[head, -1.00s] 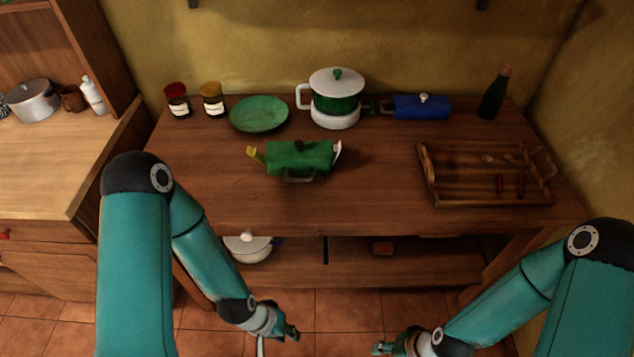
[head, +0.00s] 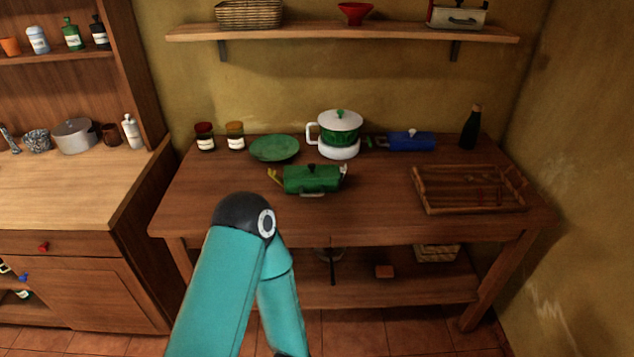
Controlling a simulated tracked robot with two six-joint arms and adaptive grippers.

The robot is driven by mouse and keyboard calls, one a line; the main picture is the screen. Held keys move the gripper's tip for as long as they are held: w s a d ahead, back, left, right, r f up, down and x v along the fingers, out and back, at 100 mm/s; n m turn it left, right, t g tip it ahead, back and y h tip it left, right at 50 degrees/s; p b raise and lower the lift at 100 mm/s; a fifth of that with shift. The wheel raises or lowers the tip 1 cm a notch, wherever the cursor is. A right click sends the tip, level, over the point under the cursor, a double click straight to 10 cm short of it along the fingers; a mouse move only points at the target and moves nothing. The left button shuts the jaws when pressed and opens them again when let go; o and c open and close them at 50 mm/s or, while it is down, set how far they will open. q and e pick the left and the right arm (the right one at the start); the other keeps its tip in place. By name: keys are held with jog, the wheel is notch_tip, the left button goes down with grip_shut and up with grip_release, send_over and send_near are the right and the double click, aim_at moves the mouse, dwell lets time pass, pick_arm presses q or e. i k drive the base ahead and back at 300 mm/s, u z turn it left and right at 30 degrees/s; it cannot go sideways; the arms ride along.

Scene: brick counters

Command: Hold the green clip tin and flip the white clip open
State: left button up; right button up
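The green clip tin (head: 312,181) stands on the wooden counter, a little left of its middle, with a dark knob on top and a pale handle at its front. A yellow clip (head: 273,175) sticks out at its left end. The white clip (head: 345,171) is a small pale piece at its right end; it is too small to tell how far it stands open. Nothing touches the tin. My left arm reaches up in front of the counter, but its gripper is below the picture. My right arm and gripper are out of view.
Behind the tin stand a green plate (head: 274,148), a green and white pot (head: 340,128), a blue tin (head: 410,140) and two jars. A wooden tray (head: 468,208) lies at the right. The counter's front strip (head: 370,215) is clear.

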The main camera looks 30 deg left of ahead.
aim_at(343, 169)
jog(key=u, duration=0.35)
jog(key=i, duration=0.7)
jog(key=u, duration=0.45)
